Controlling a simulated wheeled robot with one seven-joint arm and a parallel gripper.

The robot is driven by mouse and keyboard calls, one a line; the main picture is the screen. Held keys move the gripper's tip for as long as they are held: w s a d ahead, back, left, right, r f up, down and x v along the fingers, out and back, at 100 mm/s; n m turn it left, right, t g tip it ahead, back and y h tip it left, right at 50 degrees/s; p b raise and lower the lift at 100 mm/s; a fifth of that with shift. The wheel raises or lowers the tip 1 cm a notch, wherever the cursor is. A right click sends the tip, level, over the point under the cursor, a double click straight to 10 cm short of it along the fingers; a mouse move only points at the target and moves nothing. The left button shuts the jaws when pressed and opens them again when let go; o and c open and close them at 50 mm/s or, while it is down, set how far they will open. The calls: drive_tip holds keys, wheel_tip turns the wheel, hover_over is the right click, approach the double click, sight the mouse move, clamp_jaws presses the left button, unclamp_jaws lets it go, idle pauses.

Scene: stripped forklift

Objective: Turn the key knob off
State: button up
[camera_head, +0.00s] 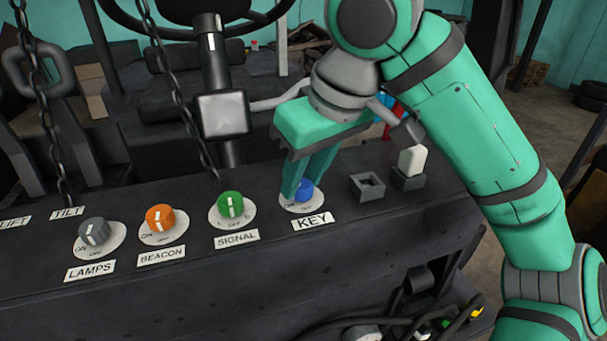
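The blue key knob (304,188) sits on a white round dial plate on the dark panel, above the label KEY (312,221). My green gripper (301,186) reaches down to it from above. One finger is at the knob's left front side and covers part of it. The other finger is behind it. I cannot tell whether the fingers touch the knob or are closed on it. The knob's pointer and most of the dial's markings are hidden or too small to read.
To the left are the green signal knob (231,204), the orange beacon knob (160,217) and the grey lamps knob (94,231). To the right are an empty square socket (367,186) and a white rocker switch (411,162). A steering wheel column (220,114) and a hanging chain stand behind.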

drive_tip(key=shift+c, duration=0.6)
drive_tip(key=shift+n, duration=0.3)
drive_tip(key=n+g, duration=0.1)
drive_tip(key=n, duration=0.1)
drive_tip(key=n+y, duration=0.1)
drive_tip(key=n, duration=0.2)
drive_tip(key=shift+w+d+g, duration=0.1)
drive_tip(key=shift+w+g, duration=0.05)
drive_tip(key=shift+g, duration=0.25)
drive_tip(key=n+g, duration=0.1)
drive_tip(key=n, duration=0.2)
drive_tip(key=n+g, duration=0.1)
drive_tip(key=n, duration=0.2)
drive_tip(key=shift+w+y, duration=0.1)
drive_tip(key=shift+y, duration=0.2)
drive_tip(key=shift+n, duration=0.3)
drive_tip(key=o, duration=1)
drive_tip(key=shift+o, duration=0.2)
